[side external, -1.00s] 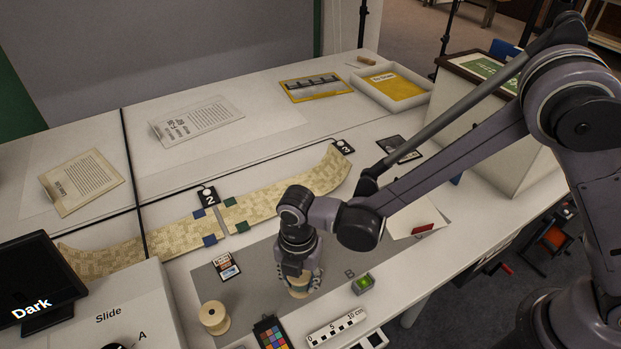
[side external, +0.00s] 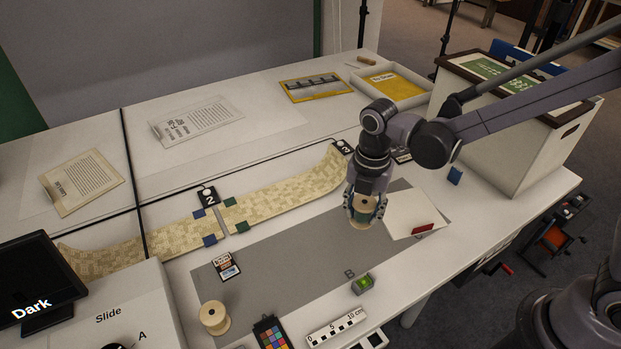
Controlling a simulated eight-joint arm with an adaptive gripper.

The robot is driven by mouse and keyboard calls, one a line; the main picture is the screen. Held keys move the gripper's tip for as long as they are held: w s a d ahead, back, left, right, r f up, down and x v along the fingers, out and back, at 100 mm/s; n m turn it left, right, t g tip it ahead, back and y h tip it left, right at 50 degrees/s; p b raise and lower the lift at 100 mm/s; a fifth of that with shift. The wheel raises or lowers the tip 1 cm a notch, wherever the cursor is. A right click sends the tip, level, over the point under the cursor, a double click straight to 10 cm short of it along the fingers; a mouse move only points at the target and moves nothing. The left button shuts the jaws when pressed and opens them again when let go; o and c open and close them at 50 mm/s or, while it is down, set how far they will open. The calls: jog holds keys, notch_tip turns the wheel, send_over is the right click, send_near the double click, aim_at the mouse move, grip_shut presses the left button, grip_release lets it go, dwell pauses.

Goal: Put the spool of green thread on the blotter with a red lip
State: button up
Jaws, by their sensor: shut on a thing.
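My gripper (side external: 365,208) is shut on a spool (side external: 361,216) with pale ends and dull green thread between the fingers. The spool hangs upright above the grey mat, just left of the white blotter. The blotter (side external: 408,213) is a pale flat sheet with a red lip (side external: 422,229) at its front right edge. The fingers hide part of the spool. I cannot tell its exact height above the mat.
A cream spool (side external: 214,317) stands at the mat's front left. A small green-topped box (side external: 363,284), a scale bar (side external: 336,328) and a colour chart (side external: 270,332) lie along the front. A long patterned strip (side external: 285,190) lies behind the grey mat (side external: 300,262). A large box (side external: 510,135) stands at the right.

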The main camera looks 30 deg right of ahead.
jog(key=s+d+m, duration=0.2)
jog(key=d+m, duration=0.2)
jog(key=d, duration=1)
jog(key=s+d+m, duration=0.2)
jog(key=d+m, duration=0.1)
jog(key=d, duration=1.1)
send_over(408, 211)
notch_tip(408, 211, down, 6)
jog(key=shift+f, duration=2.25)
jog(key=shift+f, duration=0.15)
jog(key=o, duration=1.2)
